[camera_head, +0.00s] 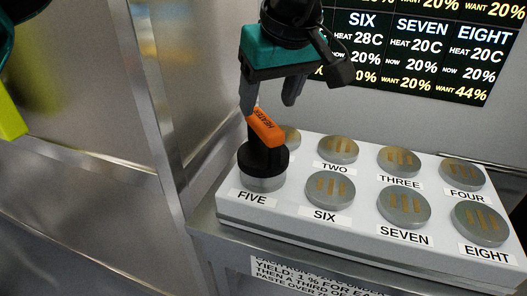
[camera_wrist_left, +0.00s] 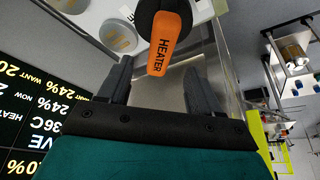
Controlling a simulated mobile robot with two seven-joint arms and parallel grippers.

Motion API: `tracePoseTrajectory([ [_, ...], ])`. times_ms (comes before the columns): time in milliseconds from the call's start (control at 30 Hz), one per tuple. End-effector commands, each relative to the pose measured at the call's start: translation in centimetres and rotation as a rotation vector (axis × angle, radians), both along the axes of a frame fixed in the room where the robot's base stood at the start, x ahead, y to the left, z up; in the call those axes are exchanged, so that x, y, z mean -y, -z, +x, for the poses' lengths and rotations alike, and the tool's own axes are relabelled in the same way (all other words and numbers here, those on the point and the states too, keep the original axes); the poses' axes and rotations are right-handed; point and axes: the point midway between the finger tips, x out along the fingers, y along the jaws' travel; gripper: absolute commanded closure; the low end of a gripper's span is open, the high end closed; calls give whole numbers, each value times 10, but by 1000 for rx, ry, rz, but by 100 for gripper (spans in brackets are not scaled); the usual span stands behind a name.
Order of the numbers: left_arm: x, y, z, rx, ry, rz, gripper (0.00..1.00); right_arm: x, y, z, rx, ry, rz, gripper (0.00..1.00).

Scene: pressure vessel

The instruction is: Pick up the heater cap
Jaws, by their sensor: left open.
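The heater cap has a round black base (camera_head: 263,158) and an orange handle (camera_head: 265,127) lettered HEATER. It sits on the round pad at FIVE, at the near left corner of the white block. My left gripper (camera_head: 268,105) is open and empty just above the handle. In the left wrist view the handle (camera_wrist_left: 169,44) lies ahead of the open left gripper (camera_wrist_left: 157,66), its near end between the fingertips. I see no contact. The pad under the cap is mostly hidden. My right gripper is not in view.
The white block (camera_head: 340,218) carries several grey round pads with labels, such as the SIX pad (camera_head: 329,189), right of the cap. A dark screen (camera_head: 420,50) with readings hangs behind. A metal post (camera_head: 140,110) stands left of the block. A yellow-green piece (camera_head: 10,118) shows at the left edge.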

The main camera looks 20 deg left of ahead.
Motion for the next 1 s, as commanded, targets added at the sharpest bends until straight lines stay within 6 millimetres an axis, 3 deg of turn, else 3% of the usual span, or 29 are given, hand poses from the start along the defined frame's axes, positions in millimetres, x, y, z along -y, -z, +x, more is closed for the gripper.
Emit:
tracePoseTrajectory([
  [167,-3,11,3,-1,0,-1,36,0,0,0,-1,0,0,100],
  [500,-15,53,15,-1,-2,-2,36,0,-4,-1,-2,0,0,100],
  [1000,-16,58,16,0,-1,-3,36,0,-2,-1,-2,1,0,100],
])
